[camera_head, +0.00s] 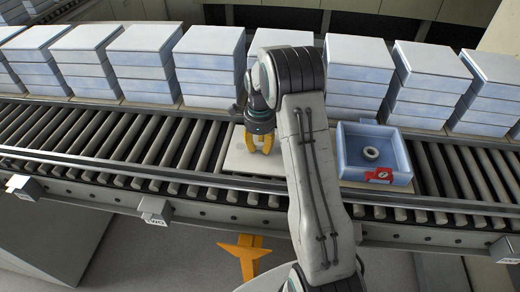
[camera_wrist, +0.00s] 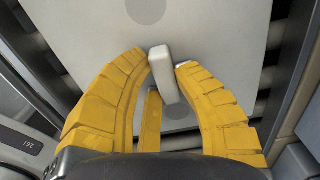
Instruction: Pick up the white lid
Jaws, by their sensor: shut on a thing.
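The white lid (camera_head: 240,165) lies flat on the roller conveyor, left of my arm in the head view. In the wrist view the lid (camera_wrist: 205,28) fills the middle, with a pale upright handle (camera_wrist: 168,75) on it. My gripper (camera_head: 258,148) is over the lid, pointing down. In the wrist view its yellow fingers (camera_wrist: 165,68) are closed on either side of the handle. My arm hides the lid's right edge in the head view.
An open blue box (camera_head: 405,155) with a round grey ring (camera_head: 371,153) inside and a red tag (camera_head: 379,174) stands on the rollers to the right. Stacks of blue-white boxes (camera_head: 210,65) line the back. A metal rail (camera_head: 130,167) runs along the conveyor's front.

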